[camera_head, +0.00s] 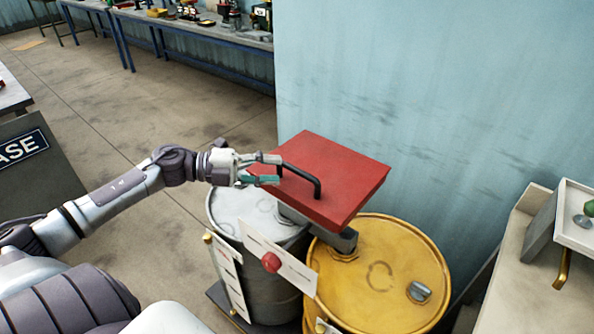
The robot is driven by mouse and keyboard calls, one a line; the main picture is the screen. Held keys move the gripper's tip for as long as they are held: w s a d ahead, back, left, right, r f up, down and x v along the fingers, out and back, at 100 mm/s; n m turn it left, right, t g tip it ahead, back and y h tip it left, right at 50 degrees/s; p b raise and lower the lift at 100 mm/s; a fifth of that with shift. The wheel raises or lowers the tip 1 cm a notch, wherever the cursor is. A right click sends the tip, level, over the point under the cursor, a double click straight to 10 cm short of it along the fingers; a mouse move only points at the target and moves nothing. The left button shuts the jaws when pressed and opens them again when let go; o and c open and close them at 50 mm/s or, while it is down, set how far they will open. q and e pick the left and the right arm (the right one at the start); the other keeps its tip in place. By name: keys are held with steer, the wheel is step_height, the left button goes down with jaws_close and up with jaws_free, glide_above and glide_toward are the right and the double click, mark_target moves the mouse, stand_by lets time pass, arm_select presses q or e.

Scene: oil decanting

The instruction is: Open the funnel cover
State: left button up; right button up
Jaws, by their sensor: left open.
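The funnel cover (345,165) is a flat red square lid above the drums. It looks level and lies over the funnel, whose grey metal part (292,212) shows below it. A black bar handle (302,175) stands on the cover's left part. My left gripper (277,169) is open at the cover's left edge. My right gripper is out of view.
A grey drum (235,205) and a yellow drum (405,265) stand close together below the cover. A blue wall (430,100) rises right behind. A bench (525,290) stands at the lower right. The floor at left is open.

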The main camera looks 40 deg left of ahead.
mark_target(292, 171)
arm_select(q)
steer(key=shift+p+x, duration=0.3)
steer(key=shift+x, duration=2.85)
steer(key=shift+c, duration=0.2)
jaws_close()
